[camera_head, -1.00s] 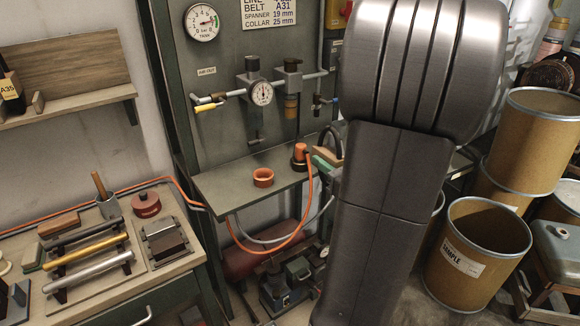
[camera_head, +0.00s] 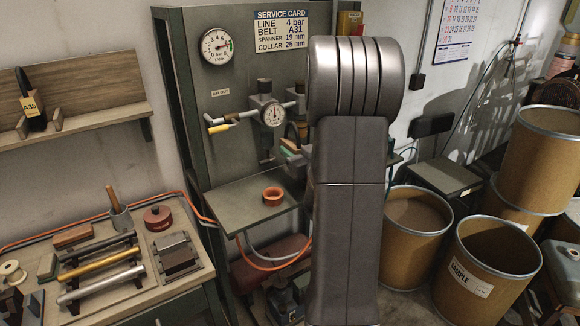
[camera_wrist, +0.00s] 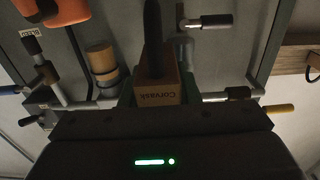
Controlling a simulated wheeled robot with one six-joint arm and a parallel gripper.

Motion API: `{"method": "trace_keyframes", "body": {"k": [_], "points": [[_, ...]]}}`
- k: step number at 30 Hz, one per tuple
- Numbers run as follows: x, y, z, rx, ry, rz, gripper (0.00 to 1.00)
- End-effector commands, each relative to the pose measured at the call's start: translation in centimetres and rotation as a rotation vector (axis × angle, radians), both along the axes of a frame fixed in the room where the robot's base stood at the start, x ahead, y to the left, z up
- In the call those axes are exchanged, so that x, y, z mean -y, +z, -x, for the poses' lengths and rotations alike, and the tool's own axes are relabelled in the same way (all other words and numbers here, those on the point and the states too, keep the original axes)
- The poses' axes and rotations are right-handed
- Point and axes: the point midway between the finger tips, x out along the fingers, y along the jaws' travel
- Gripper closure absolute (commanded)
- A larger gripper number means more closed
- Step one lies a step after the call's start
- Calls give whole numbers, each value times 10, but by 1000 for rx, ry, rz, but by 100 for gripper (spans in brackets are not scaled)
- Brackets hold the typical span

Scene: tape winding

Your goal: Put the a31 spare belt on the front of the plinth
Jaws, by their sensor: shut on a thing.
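My gripper (camera_wrist: 158,98) is shut on a tan sleeve marked "Corvask" with a dark band standing up from it, which looks like a spare belt (camera_wrist: 157,92). No A31 mark on it is readable. In the head view a little of my gripper (camera_head: 287,150) shows left of my arm, before the grey panel; my arm hides most of the held belt. I cannot tell which thing is the plinth.
The grey panel (camera_head: 235,140) carries a gauge, valves, pipes and a service card reading A31. An orange collar (camera_head: 272,196) sits on its small ledge (camera_head: 233,208). A workbench (camera_head: 190,285) with tools is at lower left. Fibre drums (camera_head: 495,262) crowd the right.

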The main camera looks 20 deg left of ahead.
Motion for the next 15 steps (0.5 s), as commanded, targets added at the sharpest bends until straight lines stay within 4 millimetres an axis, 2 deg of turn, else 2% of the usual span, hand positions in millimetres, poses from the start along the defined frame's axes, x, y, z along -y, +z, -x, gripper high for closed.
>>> {"method": "trace_keyframes", "body": {"k": [1,3,6,15], "points": [[-9,1,-6,-1,4,0,96],[-5,-14,-4,-7,0,2,96],[-5,-26,-4,-6,-1,0,96],[-4,-46,-4,-3,0,1,96]]}}
